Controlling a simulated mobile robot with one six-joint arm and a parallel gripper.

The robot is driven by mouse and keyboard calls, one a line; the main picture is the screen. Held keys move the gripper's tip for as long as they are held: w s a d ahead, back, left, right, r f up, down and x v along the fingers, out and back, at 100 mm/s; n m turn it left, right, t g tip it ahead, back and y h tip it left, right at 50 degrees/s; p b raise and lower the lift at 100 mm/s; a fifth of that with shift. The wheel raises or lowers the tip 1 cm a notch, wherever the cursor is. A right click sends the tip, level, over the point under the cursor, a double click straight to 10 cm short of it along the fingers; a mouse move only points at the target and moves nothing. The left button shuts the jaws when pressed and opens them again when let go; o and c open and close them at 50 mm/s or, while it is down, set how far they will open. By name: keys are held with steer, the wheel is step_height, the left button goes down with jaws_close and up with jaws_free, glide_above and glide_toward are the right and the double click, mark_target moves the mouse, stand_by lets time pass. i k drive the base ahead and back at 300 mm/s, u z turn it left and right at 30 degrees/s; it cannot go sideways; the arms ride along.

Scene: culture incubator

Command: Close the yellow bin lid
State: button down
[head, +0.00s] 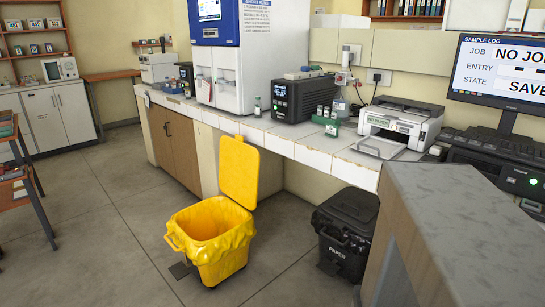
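The yellow bin (222,256) stands on the grey floor in front of the counter, with a yellow liner over its rim. Its yellow lid (239,172) stands open, nearly upright, hinged at the back right of the bin. The opening faces up and shows the inside. A dark pedal (181,269) sits at the bin's lower left. My gripper is not in the head view.
A black bin (345,232) with its lid shut stands right of the yellow bin, under the counter (290,146). A grey block-like surface (455,220) fills the lower right. The counter holds a printer (402,122) and lab devices. Floor left of the yellow bin is clear.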

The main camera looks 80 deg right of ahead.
mark_target(240, 162)
steer(key=u, duration=0.65)
steer(key=k, duration=0.25)
steer(key=z, duration=2.4)
steer(key=i, duration=0.95)
steer(key=z, duration=0.1)
steer(key=k, duration=0.4)
steer(key=z, duration=0.05)
